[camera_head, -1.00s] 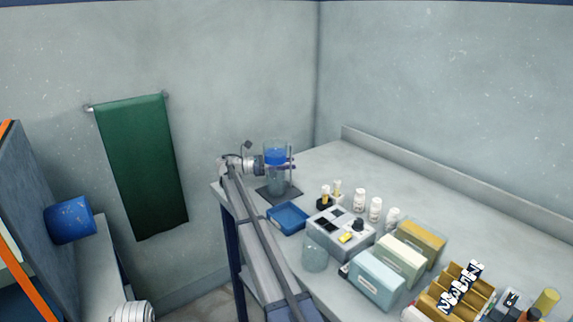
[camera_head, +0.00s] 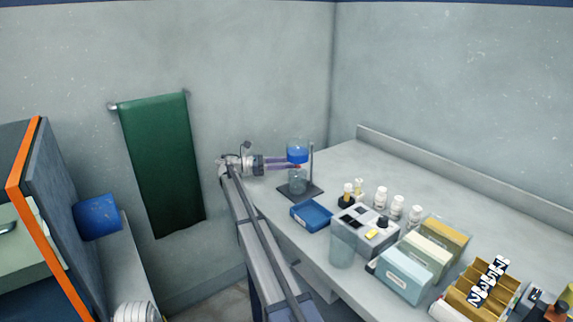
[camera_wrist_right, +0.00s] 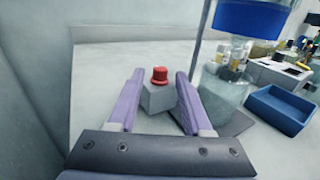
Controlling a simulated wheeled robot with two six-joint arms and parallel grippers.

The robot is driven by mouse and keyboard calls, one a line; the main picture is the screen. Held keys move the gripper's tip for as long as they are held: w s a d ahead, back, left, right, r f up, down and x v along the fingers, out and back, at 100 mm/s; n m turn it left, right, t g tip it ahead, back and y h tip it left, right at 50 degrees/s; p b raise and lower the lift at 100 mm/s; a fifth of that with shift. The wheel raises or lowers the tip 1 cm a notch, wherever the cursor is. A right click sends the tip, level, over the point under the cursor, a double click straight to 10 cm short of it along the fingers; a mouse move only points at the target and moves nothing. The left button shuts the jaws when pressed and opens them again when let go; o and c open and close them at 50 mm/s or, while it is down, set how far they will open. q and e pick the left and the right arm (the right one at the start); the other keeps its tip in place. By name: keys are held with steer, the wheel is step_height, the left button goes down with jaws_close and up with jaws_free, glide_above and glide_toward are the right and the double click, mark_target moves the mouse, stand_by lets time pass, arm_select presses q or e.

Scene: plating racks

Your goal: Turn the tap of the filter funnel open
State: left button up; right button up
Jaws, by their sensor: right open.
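The filter funnel (camera_head: 297,152), with a blue upper part, sits above a clear vessel (camera_head: 297,182) on a dark stand near the bench's far left corner. In the right wrist view the blue part (camera_wrist_right: 252,20) is at upper right. My right gripper (camera_head: 294,164) points at the funnel from the left, at about the height below the blue part. Its purple fingers are open and nothing is gripped. Between the fingertips (camera_wrist_right: 161,74) in the wrist view appears a red knob (camera_wrist_right: 160,76) on a grey block; I cannot tell its distance or whether it is the tap. My left gripper is not seen.
A blue tray (camera_head: 312,215) lies in front of the stand. A grey device (camera_head: 374,238), a clear beaker (camera_head: 342,245), white bottles (camera_head: 381,197) and boxes (camera_head: 405,275) crowd the bench to the right. The bench's back strip is clear.

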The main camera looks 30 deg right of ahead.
mark_target(297, 162)
steer(key=s+a+n+t, duration=0.1)
steer(key=t, duration=0.1)
steer(key=s+n+t+h, duration=0.1)
steer(key=t, duration=0.1)
steer(key=s+a+n+t, duration=0.1)
steer(key=n+t, duration=0.1)
steer(key=shift+a+f+h, duration=0.25)
steer(key=shift+a+h, duration=0.05)
steer(key=shift+c, duration=0.6)
steer(key=shift+s+a+n+t+b, duration=0.1)
steer(key=shift+a+n+t+b, duration=0.3)
steer(key=shift+t, duration=0.4)
steer(key=shift+w+a+n+t, duration=0.3)
steer(key=shift+n+t, duration=0.2)
steer(key=shift+t, duration=0.1)
steer(key=shift+w+d, duration=0.1)
steer(key=shift+d, duration=0.25)
steer(key=shift+w+d, duration=0.2)
steer(key=shift+d, duration=3.35)
jaws_close()
